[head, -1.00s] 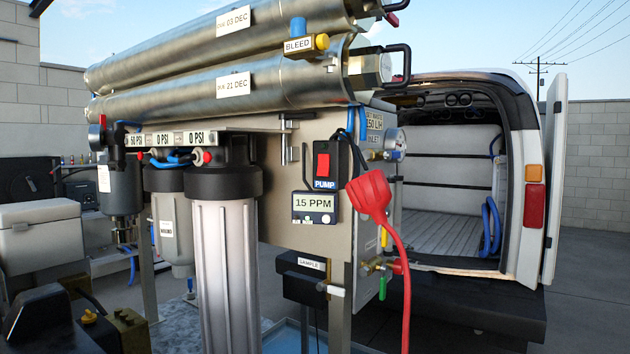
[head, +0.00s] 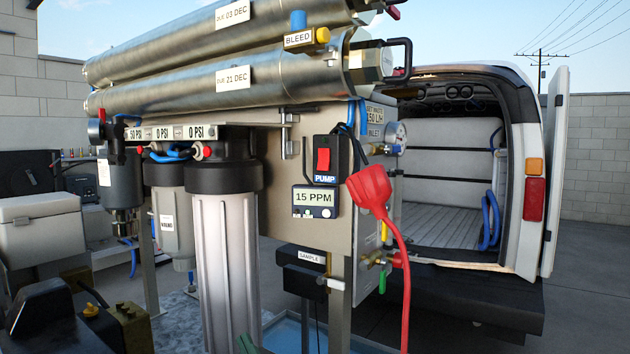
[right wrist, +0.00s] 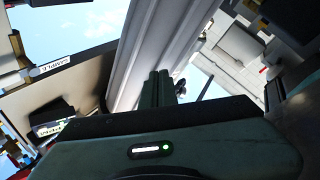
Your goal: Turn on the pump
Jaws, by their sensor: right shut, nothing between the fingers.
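The pump switch (head: 323,160) is a red rocker in a black box above a PUMP label, on the beige panel in the head view. I cannot tell which way the rocker is set. Only the dark tips of my right gripper (head: 246,344) show at the bottom edge of the head view, in front of the clear filter housing and well below and left of the switch. In the right wrist view my right gripper (right wrist: 160,76) has its fingers together and empty. The switch is not visible there.
A 15 PPM meter (head: 315,203) sits below the switch. A red plug (head: 370,188) with a hanging cord juts out to its right. The clear filter housing (head: 223,265) stands left of the panel; steel tubes (head: 190,90) run overhead. A van (head: 530,170) stands behind.

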